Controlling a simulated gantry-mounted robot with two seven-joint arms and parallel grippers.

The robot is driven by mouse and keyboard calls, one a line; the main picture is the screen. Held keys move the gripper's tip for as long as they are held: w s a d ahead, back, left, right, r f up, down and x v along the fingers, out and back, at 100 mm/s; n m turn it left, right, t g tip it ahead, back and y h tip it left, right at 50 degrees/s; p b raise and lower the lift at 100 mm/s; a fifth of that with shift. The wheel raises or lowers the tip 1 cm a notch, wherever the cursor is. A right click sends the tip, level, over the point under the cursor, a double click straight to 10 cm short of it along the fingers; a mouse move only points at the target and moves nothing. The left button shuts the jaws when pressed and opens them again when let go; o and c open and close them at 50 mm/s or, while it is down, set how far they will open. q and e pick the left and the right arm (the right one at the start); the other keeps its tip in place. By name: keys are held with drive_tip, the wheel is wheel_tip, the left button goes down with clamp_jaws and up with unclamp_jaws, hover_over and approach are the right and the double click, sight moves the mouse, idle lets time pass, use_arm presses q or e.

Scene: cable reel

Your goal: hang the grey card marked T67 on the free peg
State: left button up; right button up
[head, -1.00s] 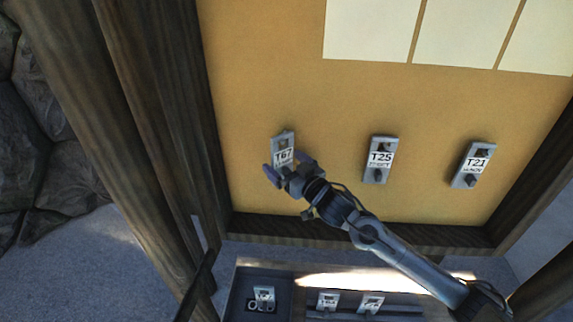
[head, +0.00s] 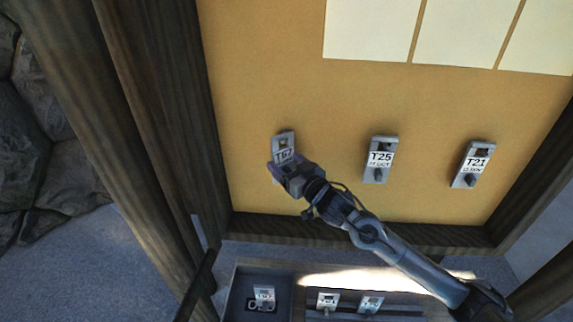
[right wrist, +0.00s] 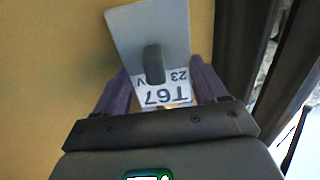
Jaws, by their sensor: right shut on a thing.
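The grey card marked T67 (head: 284,141) is upright at the left of the tan board, level with two other cards. Its upper part has a hole. My right gripper (head: 287,166) covers much of its lower half, and I cannot tell whether a peg passes through the hole. In the right wrist view the card (right wrist: 135,30) shows upside down, with a dark knob on its face. The fingers of the right gripper (right wrist: 160,86) are shut on its sides. My left gripper is not in view.
Card T25 (head: 381,158) and card T21 (head: 473,163) hang to the right on the tan board (head: 330,105). Pale sheets (head: 460,35) are above. Below is a tray (head: 237,292) holding several small cards, with OLD marked at its left. Dark wooden posts frame the board.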

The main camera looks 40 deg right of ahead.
drive_tip(key=shift+w+d, duration=0.4)
idle(0.7)
idle(0.6)
drive_tip(key=shift+w+d+p, duration=0.1)
drive_tip(key=shift+d+p, duration=0.05)
drive_tip(key=shift+p, duration=0.35)
idle(0.4)
idle(0.6)
drive_tip(key=o, duration=1.1)
drive_tip(key=shift+o, duration=0.2)
drive_tip(key=shift+d+f, duration=0.1)
drive_tip(key=shift+d, duration=0.1)
